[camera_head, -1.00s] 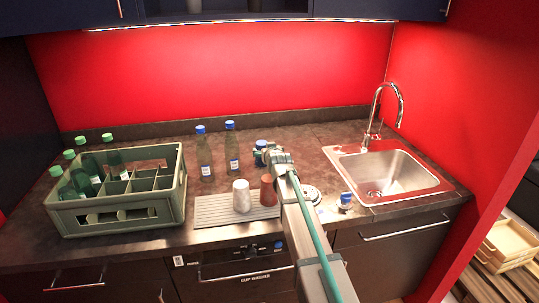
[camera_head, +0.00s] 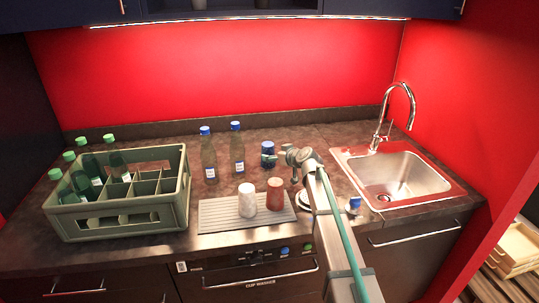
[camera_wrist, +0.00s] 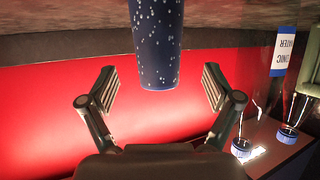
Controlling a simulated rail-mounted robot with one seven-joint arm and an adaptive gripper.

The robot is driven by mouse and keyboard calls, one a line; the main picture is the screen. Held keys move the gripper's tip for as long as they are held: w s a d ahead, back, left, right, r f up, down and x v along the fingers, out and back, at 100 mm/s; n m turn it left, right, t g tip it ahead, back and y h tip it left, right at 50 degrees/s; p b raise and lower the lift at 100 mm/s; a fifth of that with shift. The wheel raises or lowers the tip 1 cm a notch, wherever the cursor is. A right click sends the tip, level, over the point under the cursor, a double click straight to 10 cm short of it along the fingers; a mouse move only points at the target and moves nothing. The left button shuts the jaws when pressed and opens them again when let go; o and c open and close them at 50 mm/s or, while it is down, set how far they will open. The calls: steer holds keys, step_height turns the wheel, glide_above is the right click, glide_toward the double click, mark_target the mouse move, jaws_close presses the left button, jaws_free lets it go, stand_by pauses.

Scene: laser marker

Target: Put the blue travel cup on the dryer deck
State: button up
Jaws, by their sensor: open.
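The blue travel cup (camera_head: 268,149) stands upright on the counter, right of two bottles. In the wrist view, which appears upside down, the speckled blue cup (camera_wrist: 157,40) reaches down from the top edge, centred between the finger directions. My gripper (camera_wrist: 158,82) is open, one finger on each side of the cup's line, with nothing clasped. In the head view my gripper (camera_head: 284,156) is just right of the cup; its fingers are hard to make out. The dryer deck (camera_head: 216,217) is the ribbed grey panel at the counter's front, bearing a white cup (camera_head: 247,201) and a red-brown cup (camera_head: 274,194).
Two blue-capped bottles (camera_head: 208,160) (camera_head: 237,157) stand left of the cup. A green crate (camera_head: 115,222) with bottles fills the counter's left. A small blue-topped item (camera_head: 353,205) and the sink (camera_head: 392,182) are at right. The deck's left part is bare.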

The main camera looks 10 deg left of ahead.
mark_target(272, 152)
steer(key=p+x, duration=0.2)
steer(key=x, duration=0.3)
steer(key=shift+w+r+p, duration=0.2)
steer(key=shift+w+p, duration=0.05)
steer(key=shift+p, duration=0.05)
steer(key=shift+w+a+f, duration=0.3)
steer(key=shift+a, duration=0.05)
steer(key=c, duration=1.5)
steer(key=shift+o, duration=0.2)
steer(key=shift+r, duration=0.1)
